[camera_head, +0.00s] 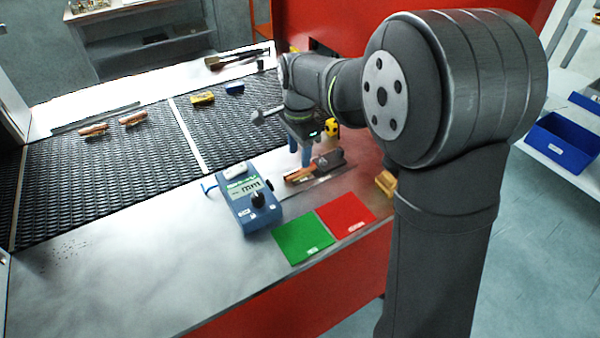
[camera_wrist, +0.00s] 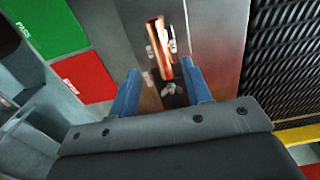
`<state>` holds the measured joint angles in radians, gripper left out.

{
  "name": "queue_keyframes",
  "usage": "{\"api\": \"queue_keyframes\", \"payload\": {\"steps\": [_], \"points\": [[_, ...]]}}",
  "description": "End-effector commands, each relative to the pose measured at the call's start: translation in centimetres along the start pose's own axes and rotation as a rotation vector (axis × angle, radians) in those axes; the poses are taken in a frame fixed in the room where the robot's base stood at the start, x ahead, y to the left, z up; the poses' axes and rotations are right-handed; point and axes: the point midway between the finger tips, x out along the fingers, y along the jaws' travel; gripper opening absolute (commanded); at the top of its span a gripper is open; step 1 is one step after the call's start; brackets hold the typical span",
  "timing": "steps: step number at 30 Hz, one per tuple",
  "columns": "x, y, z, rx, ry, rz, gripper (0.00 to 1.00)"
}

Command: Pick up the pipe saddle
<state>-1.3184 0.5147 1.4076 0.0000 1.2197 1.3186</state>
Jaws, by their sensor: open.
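A copper-coloured part (camera_head: 299,175), which looks like the pipe saddle, lies on a metal plate on the bench below my gripper. In the wrist view the copper part (camera_wrist: 159,48) is long and shiny, with wing-nut-like metal pieces beside it. My gripper (camera_head: 301,164) points down above it with its blue fingers apart. In the wrist view the gripper (camera_wrist: 160,67) has one finger on each side of the part's near end and holds nothing. I cannot tell how large the height gap is.
A blue meter (camera_head: 246,203) stands left of the plate. Green (camera_head: 303,238) and red (camera_head: 345,214) mats lie in front. Two copper pieces (camera_head: 93,130) (camera_head: 132,118) lie on the mesh belt (camera_head: 105,175).

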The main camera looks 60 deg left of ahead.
Motion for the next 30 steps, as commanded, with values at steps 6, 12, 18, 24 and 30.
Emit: {"api": "queue_keyframes", "payload": {"steps": [6, 12, 18, 24, 30], "points": [[1.6, 0.0, -0.1, 0.0, 0.0, 0.002, 0.45], [4.7, -0.1, -0.3, -0.001, -0.001, 0.001, 0.45], [5.8, -0.1, -0.3, -0.001, 0.0, -0.002, 0.45], [5.7, -0.1, -0.3, -0.001, 0.0, -0.002, 0.45], [5.8, -0.1, -0.3, -0.001, 0.0, -0.002, 0.45]]}}
